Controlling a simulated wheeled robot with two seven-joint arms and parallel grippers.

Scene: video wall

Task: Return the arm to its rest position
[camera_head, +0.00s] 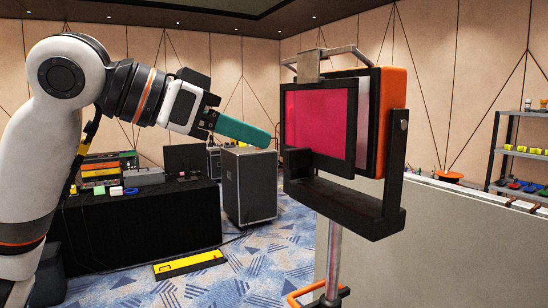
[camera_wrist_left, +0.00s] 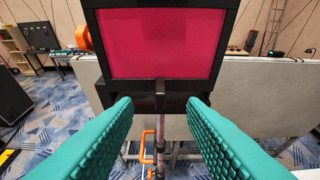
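My left arm comes in from the left in the head view, and its gripper (camera_head: 268,137) has teal fingers pointing right toward a magenta panel (camera_head: 319,123). In the wrist view the gripper (camera_wrist_left: 158,103) is open, its two fingers wide apart with nothing between them. The magenta panel also fills the upper middle of the wrist view (camera_wrist_left: 160,42), beyond the fingertips. It has a black frame and sits on a black bracket (camera_head: 345,205) on a metal pole (camera_head: 333,258), with an orange housing (camera_head: 393,110) behind. My right gripper is not in view.
A black-draped table (camera_head: 145,228) with equipment stands at left, beside a dark flight case (camera_head: 249,187). A yellow strip (camera_head: 188,263) lies on the blue carpet. A large pale panel (camera_head: 460,245) and a shelf (camera_head: 520,150) stand at right.

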